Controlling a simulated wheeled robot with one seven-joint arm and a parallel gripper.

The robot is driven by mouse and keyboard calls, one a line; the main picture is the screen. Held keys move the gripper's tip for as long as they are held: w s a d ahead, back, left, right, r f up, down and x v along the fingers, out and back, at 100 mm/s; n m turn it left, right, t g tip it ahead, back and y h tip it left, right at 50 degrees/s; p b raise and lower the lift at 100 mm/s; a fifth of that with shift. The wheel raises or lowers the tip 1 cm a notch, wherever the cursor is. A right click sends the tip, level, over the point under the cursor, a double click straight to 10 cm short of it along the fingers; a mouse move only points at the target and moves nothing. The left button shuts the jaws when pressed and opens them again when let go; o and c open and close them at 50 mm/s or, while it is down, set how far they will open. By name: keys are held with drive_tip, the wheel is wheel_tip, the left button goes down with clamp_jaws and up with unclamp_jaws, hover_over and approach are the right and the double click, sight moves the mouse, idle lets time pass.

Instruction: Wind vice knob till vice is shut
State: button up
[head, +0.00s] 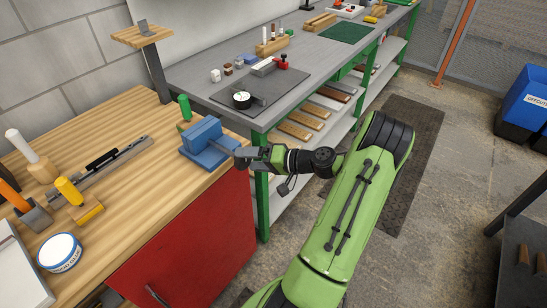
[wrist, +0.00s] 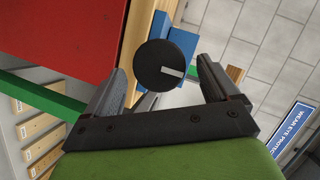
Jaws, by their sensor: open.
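The blue vice (head: 205,140) sits at the right end of the wooden bench, and part of it shows in the wrist view (wrist: 176,45). Its jaws are too small in the head view to judge the gap. The black round vice knob (wrist: 164,64) with a white mark faces the wrist camera. My gripper (wrist: 160,84) is open, one finger on each side of the knob. I cannot tell whether either finger touches it. In the head view my gripper (head: 246,158) is at the vice's right end, and the knob is hidden there.
The wooden bench (head: 120,125) has a red cabinet (head: 190,245) under it. A steel rail (head: 105,165), a yellow-handled tool (head: 70,190) and a round tin (head: 60,252) lie left of the vice. A grey workbench (head: 205,75) with a dial gauge (head: 242,99) stands behind.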

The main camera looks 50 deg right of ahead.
drive_tip(key=p+v, duration=0.1)
drive_tip(key=v, duration=1)
